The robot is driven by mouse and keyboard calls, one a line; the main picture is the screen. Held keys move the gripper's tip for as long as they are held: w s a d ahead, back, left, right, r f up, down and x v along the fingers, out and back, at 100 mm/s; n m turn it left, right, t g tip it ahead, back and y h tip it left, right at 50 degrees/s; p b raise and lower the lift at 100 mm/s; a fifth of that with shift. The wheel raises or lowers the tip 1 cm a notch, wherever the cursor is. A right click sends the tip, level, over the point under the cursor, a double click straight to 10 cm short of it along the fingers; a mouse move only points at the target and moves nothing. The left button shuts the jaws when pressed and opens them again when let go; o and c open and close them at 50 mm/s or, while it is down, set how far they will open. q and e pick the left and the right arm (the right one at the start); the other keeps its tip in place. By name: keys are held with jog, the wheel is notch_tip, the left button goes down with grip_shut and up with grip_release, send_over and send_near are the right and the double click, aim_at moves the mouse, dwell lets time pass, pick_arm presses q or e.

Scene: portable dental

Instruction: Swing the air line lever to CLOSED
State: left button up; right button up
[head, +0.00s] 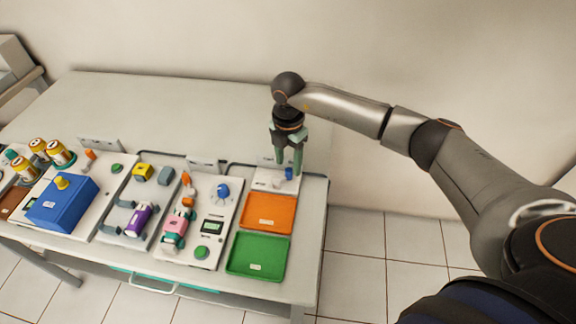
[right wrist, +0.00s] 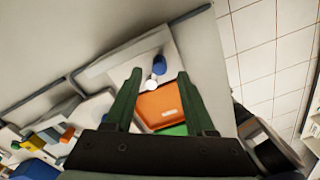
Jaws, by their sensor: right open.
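My right gripper (head: 288,172) points down over a small white panel (head: 268,184) at the back right of the table. Its green fingers are apart with nothing between them; in the right wrist view the open gripper (right wrist: 154,82) frames the panel from above. A blue part (head: 290,174), which looks like the air line lever, sits on this panel beside the fingertips. In the right wrist view the blue part (right wrist: 159,64) has a round white end next to it, roughly between the fingertips' lines. I cannot read any OPEN or CLOSED marking. My left gripper is not in view.
An orange tray (head: 268,213) and a green tray (head: 258,256) lie in front of the panel. To the left are a console with a blue knob (head: 222,191), a cradle with a purple item (head: 139,220) and a blue box (head: 62,204). The table's back is clear.

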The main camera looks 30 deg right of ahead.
aim_at(282, 178)
jog(key=shift+f, duration=1.45)
jog(key=shift+c, duration=0.2)
grip_shut()
